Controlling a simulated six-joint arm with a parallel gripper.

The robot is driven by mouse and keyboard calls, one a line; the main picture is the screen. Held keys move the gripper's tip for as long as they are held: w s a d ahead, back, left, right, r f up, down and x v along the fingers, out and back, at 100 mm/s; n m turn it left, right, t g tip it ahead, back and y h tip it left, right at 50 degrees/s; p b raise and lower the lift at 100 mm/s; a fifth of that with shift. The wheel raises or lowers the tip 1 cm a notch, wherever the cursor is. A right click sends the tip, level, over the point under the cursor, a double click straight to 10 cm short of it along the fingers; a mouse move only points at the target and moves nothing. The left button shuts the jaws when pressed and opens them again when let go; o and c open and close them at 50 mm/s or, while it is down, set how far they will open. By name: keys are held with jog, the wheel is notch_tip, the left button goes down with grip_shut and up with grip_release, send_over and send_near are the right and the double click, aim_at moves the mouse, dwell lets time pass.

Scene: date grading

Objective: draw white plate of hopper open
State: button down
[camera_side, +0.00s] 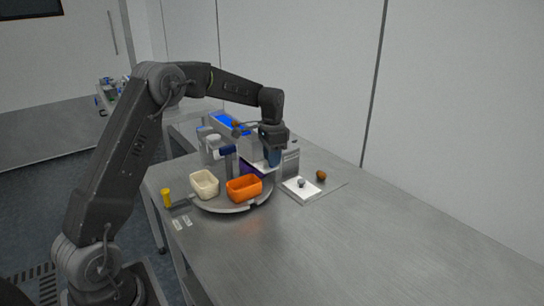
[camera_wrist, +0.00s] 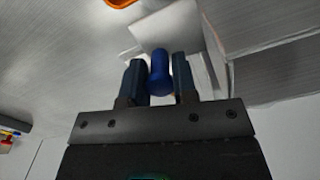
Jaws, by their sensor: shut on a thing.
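My gripper (camera_side: 274,160) points down beside the pale grey hopper housing (camera_side: 250,146), at the back of the steel table. In the wrist view its two dark blue fingers (camera_wrist: 159,80) stand on either side of a blue knob (camera_wrist: 160,72) and are shut on it. A white plate (camera_wrist: 166,30) shows just beyond the knob; I cannot tell how far it is drawn out. In the side view my gripper hides the knob and most of the plate.
A cream tub (camera_side: 204,184) and an orange tub (camera_side: 243,188) stand on a round grey turntable (camera_side: 225,207). A brown date (camera_side: 321,175) lies near a white pad (camera_side: 300,191). A yellow-topped item (camera_side: 166,197) stands left. The table's right front is clear.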

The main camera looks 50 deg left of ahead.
jog(key=d, duration=0.9)
jog(key=c, duration=1)
grip_release()
jog(key=shift+c, duration=0.2)
jog(key=shift+r, duration=0.1)
notch_tip(320, 180, up, 14)
